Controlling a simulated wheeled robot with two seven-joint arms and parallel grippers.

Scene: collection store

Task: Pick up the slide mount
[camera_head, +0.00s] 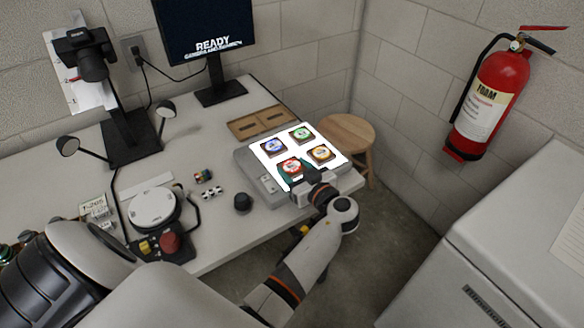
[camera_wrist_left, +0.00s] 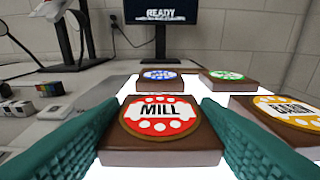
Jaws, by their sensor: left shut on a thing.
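Four-sided brown slide mounts with round coloured labels are on a lit white panel (camera_head: 331,154). The red-labelled mount (camera_head: 291,166), reading MILL in the left wrist view (camera_wrist_left: 160,119), is between the teal fingers of my left gripper (camera_head: 297,175). The fingers are shut on its two sides. I cannot tell whether it is clear of the panel. The blue-labelled mount (camera_head: 273,146) and green-labelled mount (camera_head: 302,134) lie behind it. The orange-labelled mount (camera_head: 321,153) lies to its right. My right gripper is not in view.
A brown two-slot tray (camera_head: 252,123) lies behind the panel. A black knob (camera_head: 243,202), a colour cube (camera_head: 203,176) and a round white device (camera_head: 153,206) stand to the left. A monitor (camera_head: 205,32) stands behind, a wooden stool (camera_head: 348,135) beyond the table's right edge.

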